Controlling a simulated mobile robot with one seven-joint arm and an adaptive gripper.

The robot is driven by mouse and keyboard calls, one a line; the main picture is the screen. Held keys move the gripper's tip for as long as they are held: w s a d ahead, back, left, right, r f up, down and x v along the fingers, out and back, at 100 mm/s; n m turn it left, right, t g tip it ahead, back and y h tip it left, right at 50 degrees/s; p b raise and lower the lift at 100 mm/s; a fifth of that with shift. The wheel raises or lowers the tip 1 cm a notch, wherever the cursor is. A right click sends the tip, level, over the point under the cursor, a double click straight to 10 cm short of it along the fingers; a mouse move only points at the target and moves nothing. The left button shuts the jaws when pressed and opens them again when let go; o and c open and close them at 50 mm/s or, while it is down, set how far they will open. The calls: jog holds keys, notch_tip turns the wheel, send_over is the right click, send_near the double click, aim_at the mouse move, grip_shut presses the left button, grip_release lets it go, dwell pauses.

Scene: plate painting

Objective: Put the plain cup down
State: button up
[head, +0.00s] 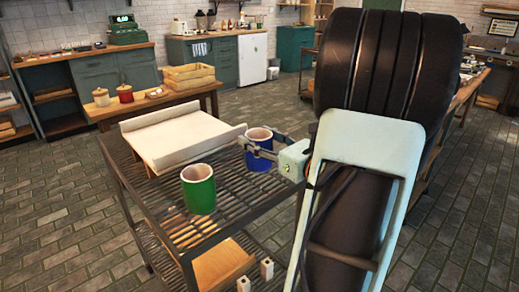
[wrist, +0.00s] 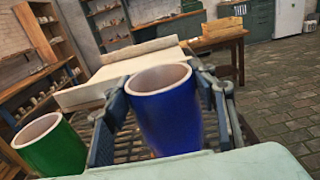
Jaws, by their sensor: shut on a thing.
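A blue cup (head: 259,163) with a pale inside is between the fingers of my gripper (head: 262,152), upright, at the right edge of the dark slatted table (head: 235,223). In the wrist view the blue cup (wrist: 167,115) fills the middle, with a finger on each side. I cannot tell whether its base touches the slats. A green cup (head: 198,190) stands upright on the slats to the left and nearer, apart from my gripper; it also shows at the left of the wrist view (wrist: 50,148). No decoration shows on either cup.
A cream board with raised edges (head: 185,140) lies on the slatted table, beside both cups. Behind stands a wooden table (head: 150,103) with a wooden crate (head: 188,76) and lidded jars (head: 125,94). Bare slats show between and in front of the cups.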

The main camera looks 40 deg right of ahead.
jog(key=shift+f+b, duration=0.9)
jog(key=shift+f, duration=0.6)
jog(key=shift+f, duration=0.15)
jog(key=o, duration=1.4)
jog(key=shift+r, duration=0.25)
jog(key=s, duration=0.4)
jog(key=s+p, duration=0.1)
jog(key=s, duration=0.3)
jog(key=s+d+p, duration=0.1)
jog(key=s, duration=0.3)
jog(key=shift+f, duration=0.1)
